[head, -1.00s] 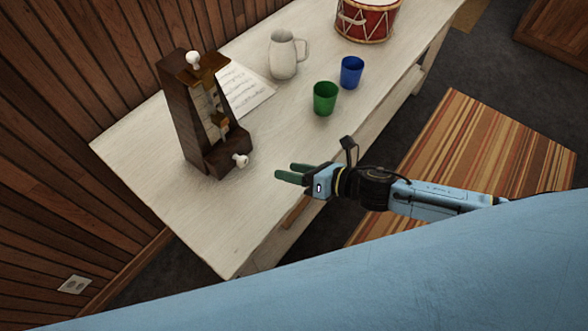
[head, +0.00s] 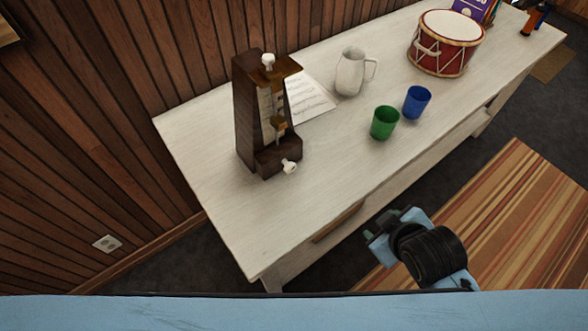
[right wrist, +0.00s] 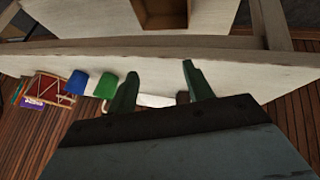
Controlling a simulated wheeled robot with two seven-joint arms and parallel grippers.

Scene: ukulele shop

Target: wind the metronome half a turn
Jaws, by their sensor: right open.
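The metronome (head: 262,115) is a tall dark-brown wooden case standing upright at the left part of the white table. A white knob sits on its top, and a white winding knob (head: 289,167) sticks out low on its near right side. My right gripper (head: 372,246) is off the table's front edge, to the right of and nearer than the winding knob, touching nothing. In the right wrist view its green fingers (right wrist: 160,85) are apart and empty. Small dark and white shapes between them are too unclear to name. My left gripper is out of view.
On the white table (head: 215,180) stand a green cup (head: 384,123), a blue cup (head: 417,102), a white pitcher (head: 351,73) and a red drum (head: 446,43). Sheet music (head: 311,99) lies beside the metronome. The tabletop in front of the metronome is clear.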

